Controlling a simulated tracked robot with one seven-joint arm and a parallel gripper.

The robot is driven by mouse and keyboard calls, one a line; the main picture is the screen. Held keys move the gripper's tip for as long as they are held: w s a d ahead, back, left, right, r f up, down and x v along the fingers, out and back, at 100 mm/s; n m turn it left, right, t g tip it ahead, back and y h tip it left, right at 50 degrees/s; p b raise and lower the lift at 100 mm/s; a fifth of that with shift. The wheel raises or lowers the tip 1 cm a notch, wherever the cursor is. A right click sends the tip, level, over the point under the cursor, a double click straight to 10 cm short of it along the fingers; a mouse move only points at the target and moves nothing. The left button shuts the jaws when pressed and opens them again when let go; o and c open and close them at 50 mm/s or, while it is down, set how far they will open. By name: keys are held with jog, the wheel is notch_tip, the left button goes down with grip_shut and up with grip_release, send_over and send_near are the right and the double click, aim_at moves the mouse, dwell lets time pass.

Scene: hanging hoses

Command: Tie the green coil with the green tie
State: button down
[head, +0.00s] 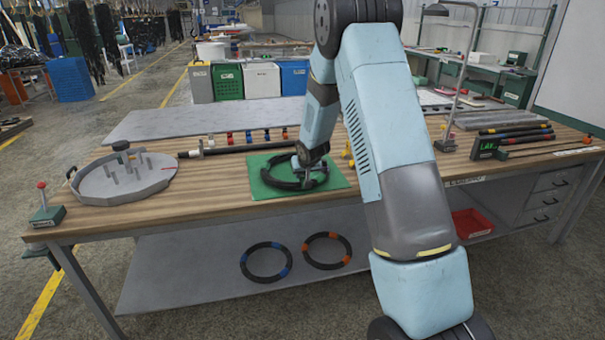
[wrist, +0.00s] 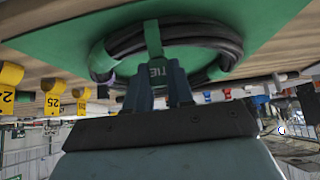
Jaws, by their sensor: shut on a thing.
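The coil (head: 270,174), a ring of black hose, lies on a green mat (head: 338,181) on the workbench. In the wrist view the coil (wrist: 232,40) carries green bands around it. The green tie (wrist: 153,42), a strap marked TIE, crosses the coil's near side there. My gripper (wrist: 157,82) is shut on the tie's lower end, right at the coil. In the head view my gripper (head: 307,181) is small, over the right part of the coil; its fingertips and the tie are hard to make out there.
Left on the bench are a round grey tray with pegs (head: 122,180) and a black hose (head: 240,149). Small coloured tags (head: 249,137) stand behind the coil. Two banded coils (head: 266,262) (head: 327,250) lie on the lower shelf. A lamp post (head: 462,85) stands right.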

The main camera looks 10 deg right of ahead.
jog(key=shift+f, duration=0.4)
jog(key=shift+s+f, duration=0.4)
jog(key=shift+f, duration=0.3)
dwell(0.5)
jog(key=c, duration=1)
grip_release()
jog(key=shift+r, duration=0.1)
jog(key=shift+o, duration=0.5)
jog(key=w+v, duration=0.1)
jog(key=v, duration=1.3)
jog(key=shift+r, duration=0.45)
jog(key=s+d+r+g, duration=0.1)
jog(key=s+r, duration=0.8)
jog(key=s, duration=0.4)
jog(key=s+r, duration=1)
jog(key=s, duration=0.4)
jog(key=s+g, duration=0.1)
jog(key=s, duration=1.2)
jog(key=shift+a+r, duration=0.35)
jog(key=shift+a, duration=0.1)
